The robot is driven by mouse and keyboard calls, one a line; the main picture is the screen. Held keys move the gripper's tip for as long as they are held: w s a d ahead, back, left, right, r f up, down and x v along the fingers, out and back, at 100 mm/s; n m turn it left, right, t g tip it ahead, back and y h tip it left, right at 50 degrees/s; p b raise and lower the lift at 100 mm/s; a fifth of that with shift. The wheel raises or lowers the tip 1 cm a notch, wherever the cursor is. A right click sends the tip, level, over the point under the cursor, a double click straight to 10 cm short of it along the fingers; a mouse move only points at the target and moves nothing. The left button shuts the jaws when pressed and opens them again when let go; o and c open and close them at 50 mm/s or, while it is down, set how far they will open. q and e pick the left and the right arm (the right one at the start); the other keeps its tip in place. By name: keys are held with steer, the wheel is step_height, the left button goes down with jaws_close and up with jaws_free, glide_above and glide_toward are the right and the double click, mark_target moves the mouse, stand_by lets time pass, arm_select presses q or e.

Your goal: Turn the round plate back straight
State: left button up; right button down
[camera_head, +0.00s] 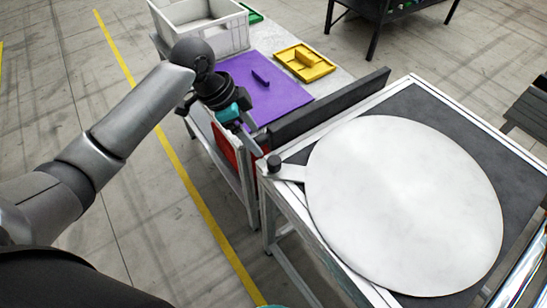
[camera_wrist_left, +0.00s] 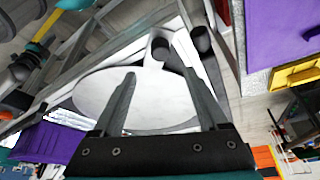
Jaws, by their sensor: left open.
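The round plate (camera_head: 400,205) is a large light grey disc lying flat on a dark-topped table (camera_head: 420,105) with a pale metal frame. A short arm with an upright black knob (camera_head: 274,164) sticks out from its left side over the table frame. My left gripper (camera_head: 255,143) is open and empty, just behind and left of the knob, apart from it. In the left wrist view the plate (camera_wrist_left: 92,98) lies beyond the two spread fingers (camera_wrist_left: 162,85). A black knob (camera_wrist_left: 160,48) shows past the fingertips there. My right gripper is not in view.
A long dark bar (camera_head: 330,105) stands along the back of the plate's table. Behind it, another table holds a purple board (camera_head: 262,88), a yellow fixture (camera_head: 304,62) and a grey crate (camera_head: 205,30). Floor on the left is clear, with a yellow line (camera_head: 190,185).

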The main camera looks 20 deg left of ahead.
mark_target(272, 160)
arm_select(q)
steer(key=b+x, duration=0.1)
steer(key=x, duration=1.1)
steer(key=shift+w+f+b, duration=0.1)
steer(key=shift+b, duration=0.25)
steer(key=c, duration=0.6)
jaws_close()
